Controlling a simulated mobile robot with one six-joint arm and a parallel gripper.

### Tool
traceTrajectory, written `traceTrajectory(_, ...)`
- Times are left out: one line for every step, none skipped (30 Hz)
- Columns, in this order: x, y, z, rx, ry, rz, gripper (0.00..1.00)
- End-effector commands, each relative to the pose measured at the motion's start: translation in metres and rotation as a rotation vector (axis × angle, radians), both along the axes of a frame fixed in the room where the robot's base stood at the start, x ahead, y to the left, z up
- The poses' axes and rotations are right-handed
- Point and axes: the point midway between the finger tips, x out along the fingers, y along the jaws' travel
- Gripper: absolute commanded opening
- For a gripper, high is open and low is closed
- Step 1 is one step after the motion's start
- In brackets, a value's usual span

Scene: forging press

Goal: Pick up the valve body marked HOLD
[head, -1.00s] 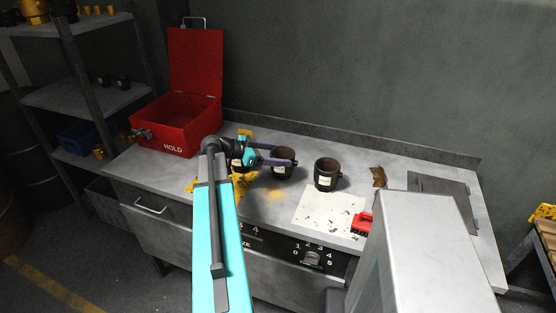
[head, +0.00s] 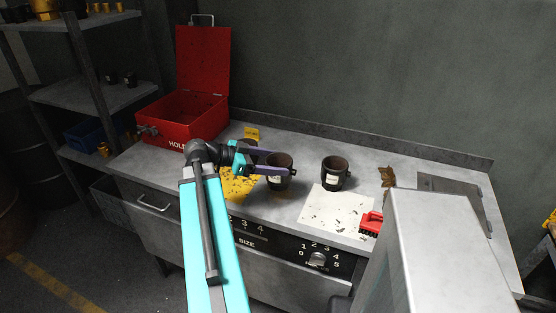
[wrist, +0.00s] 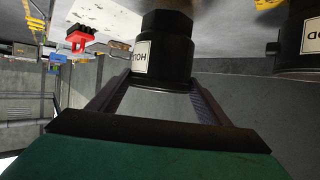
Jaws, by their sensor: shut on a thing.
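A dark valve body (head: 281,180) with a white label is between the purple fingers of my gripper (head: 277,166) over the bench. In the wrist view, this body (wrist: 172,52) has a label partly reading "HOL", and the fingers close on its sides. Whether its base touches the bench is unclear. A second labelled valve body (head: 336,175) stands to the right, apart from the gripper. In the wrist view, another dark body (wrist: 290,45) is cut off at the right edge; its label is partly visible. The red box (head: 183,130) marked HOLD stands open at the left.
Shelves (head: 90,95) stand at the left. A brown scrap (head: 387,176) lies farther right.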

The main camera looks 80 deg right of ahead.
Motion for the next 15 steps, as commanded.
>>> traceTrajectory(0.000, 0.009, 0.001, -0.003, 0.003, 0.001, 0.09)
traceTrajectory(0.001, 0.013, 0.001, -0.003, 0.003, 0.001, 0.09)
traceTrajectory(0.002, 0.018, 0.001, -0.003, 0.003, 0.001, 0.09)
traceTrajectory(0.003, 0.022, 0.002, -0.003, 0.003, 0.001, 0.09)
traceTrajectory(0.003, 0.026, 0.002, -0.003, 0.003, 0.001, 0.09)
traceTrajectory(0.004, 0.030, 0.002, -0.003, 0.003, 0.001, 0.09)
traceTrajectory(0.005, 0.034, 0.003, -0.003, 0.003, 0.001, 0.09)
traceTrajectory(0.005, 0.032, 0.001, -0.005, 0.002, 0.000, 0.09)
traceTrajectory(0.006, 0.032, 0.001, -0.006, 0.002, -0.001, 0.09)
traceTrajectory(0.006, 0.032, 0.001, -0.006, 0.002, -0.001, 0.09)
traceTrajectory(0.006, 0.032, 0.001, -0.005, 0.003, 0.000, 0.09)
traceTrajectory(0.007, 0.033, 0.001, -0.005, 0.004, 0.000, 0.09)
traceTrajectory(0.007, 0.033, 0.001, -0.005, 0.004, 0.000, 0.09)
traceTrajectory(0.007, 0.034, 0.002, -0.006, 0.003, 0.001, 0.09)
traceTrajectory(0.008, 0.035, 0.002, -0.006, 0.003, 0.001, 0.09)
